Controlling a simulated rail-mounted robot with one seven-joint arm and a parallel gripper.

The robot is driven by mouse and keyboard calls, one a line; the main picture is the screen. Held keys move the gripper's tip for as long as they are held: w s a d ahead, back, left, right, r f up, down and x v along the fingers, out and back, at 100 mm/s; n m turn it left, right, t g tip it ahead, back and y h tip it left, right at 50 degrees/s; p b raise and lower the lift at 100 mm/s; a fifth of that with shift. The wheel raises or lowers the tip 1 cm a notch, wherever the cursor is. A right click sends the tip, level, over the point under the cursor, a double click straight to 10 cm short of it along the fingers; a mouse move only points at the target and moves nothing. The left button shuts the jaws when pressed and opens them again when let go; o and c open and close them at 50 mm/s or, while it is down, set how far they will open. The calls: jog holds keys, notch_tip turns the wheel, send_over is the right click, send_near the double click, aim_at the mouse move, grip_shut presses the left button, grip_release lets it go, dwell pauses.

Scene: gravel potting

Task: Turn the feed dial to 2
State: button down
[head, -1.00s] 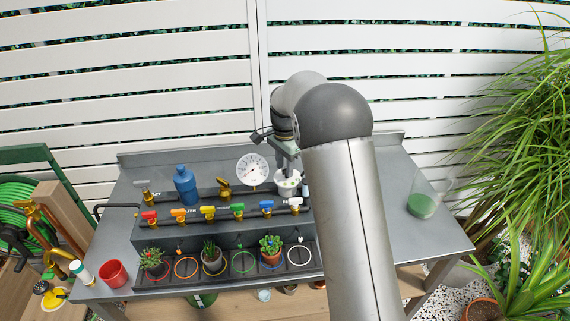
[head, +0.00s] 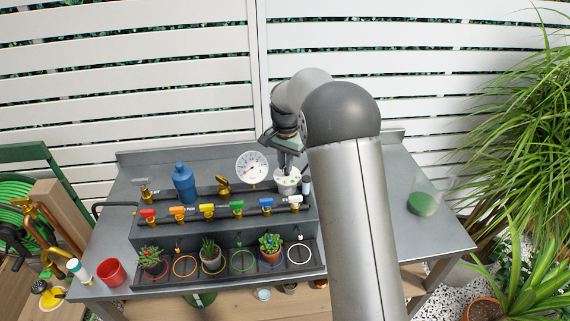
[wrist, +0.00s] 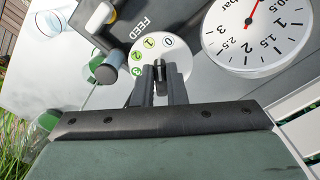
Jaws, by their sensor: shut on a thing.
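The feed dial (head: 287,184) is a white round piece near the right end of the grey valve bench. In the wrist view its white face (wrist: 179,55) carries 0, 1, 2 and 3 in coloured circles, beside the word FEED. My gripper (wrist: 160,80) is over the dial with its fingers shut on the black knob (wrist: 159,66). The knob's visible end points toward the side of 0 and 1; which mark it stands at is not clear. In the head view my gripper (head: 287,166) comes down on the dial from above.
A round pressure gauge (head: 251,168) with a red needle stands close left of the dial. A row of coloured-handled valves (head: 207,211) runs in front, with potted plants (head: 271,246) below. A blue bottle (head: 184,183) stands left, and a clear container with green contents (head: 422,203) right.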

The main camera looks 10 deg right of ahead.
jog(key=n, duration=0.4)
jog(key=n+b, duration=0.1)
jog(key=n, duration=0.1)
jog(key=shift+s+d, duration=0.1)
jog(key=shift+d, duration=0.15)
jog(key=n, duration=0.5)
jog(key=shift+d+r, duration=0.1)
jog(key=shift+d, duration=0.1)
jog(key=shift+n, duration=0.4)
jog(key=c, duration=1.5)
grip_release()
jog(key=shift+o, duration=0.2)
notch_tip(320, 180, up, 17)
jog(key=b, duration=0.1)
jog(key=shift+r, duration=0.2)
